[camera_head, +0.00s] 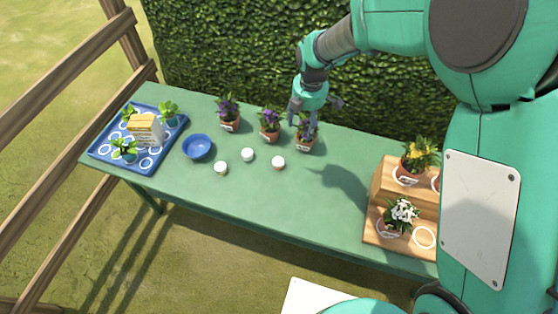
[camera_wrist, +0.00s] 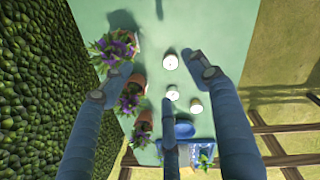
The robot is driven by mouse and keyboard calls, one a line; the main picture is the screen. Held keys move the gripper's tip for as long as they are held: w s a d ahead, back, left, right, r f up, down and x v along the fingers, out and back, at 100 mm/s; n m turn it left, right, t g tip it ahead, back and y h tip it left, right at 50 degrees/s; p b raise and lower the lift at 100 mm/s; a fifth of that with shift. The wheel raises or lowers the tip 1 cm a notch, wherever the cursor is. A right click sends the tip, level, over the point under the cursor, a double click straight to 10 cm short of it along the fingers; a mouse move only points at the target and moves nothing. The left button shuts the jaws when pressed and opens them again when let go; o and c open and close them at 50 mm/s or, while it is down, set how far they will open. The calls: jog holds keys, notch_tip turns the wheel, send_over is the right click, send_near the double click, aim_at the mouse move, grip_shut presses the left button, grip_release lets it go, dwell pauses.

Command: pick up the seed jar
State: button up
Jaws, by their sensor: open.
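Three small jars with white lids stand on the green table: a right one (camera_head: 278,163), a middle one (camera_head: 247,155) and a left one (camera_head: 220,168). I cannot tell which holds seeds. The wrist view shows them too: one nearest (camera_wrist: 170,62), one behind it (camera_wrist: 172,94) and one beside that (camera_wrist: 196,105). My gripper (camera_head: 318,106) is open and empty, above the table's back side by the rightmost purple-flowered pot (camera_head: 305,140). In the wrist view its fingers (camera_wrist: 160,84) are spread wide, with the jars lying below and beyond them.
Two more purple-flowered pots (camera_head: 229,112) (camera_head: 270,125) line the back. A blue bowl (camera_head: 197,147) and a blue tray (camera_head: 150,165) with seedlings and a packet are left. A wooden stepped stand (camera_head: 376,212) with potted flowers is right. A hedge (camera_head: 215,45) rises behind. The table's front middle is clear.

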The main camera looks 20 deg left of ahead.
aim_at(278, 161)
jog(key=s+a+f+n, duration=0.1)
jog(key=a+f+n, duration=0.4)
jog(key=a+f, duration=0.4)
notch_tip(278, 161, down, 4)
jog(key=shift+f+n+g, duration=0.1)
jog(key=shift+n+g, duration=0.2)
jog(key=shift+g, duration=0.1)
jog(key=shift+f+b, duration=0.55)
jog(key=shift+f, duration=3.7)
jog(key=shift+w+a+f+b, duration=0.1)
jog(key=shift+f+b, duration=0.5)
jog(key=shift+f, duration=2)
jog(key=c, duration=1.3)
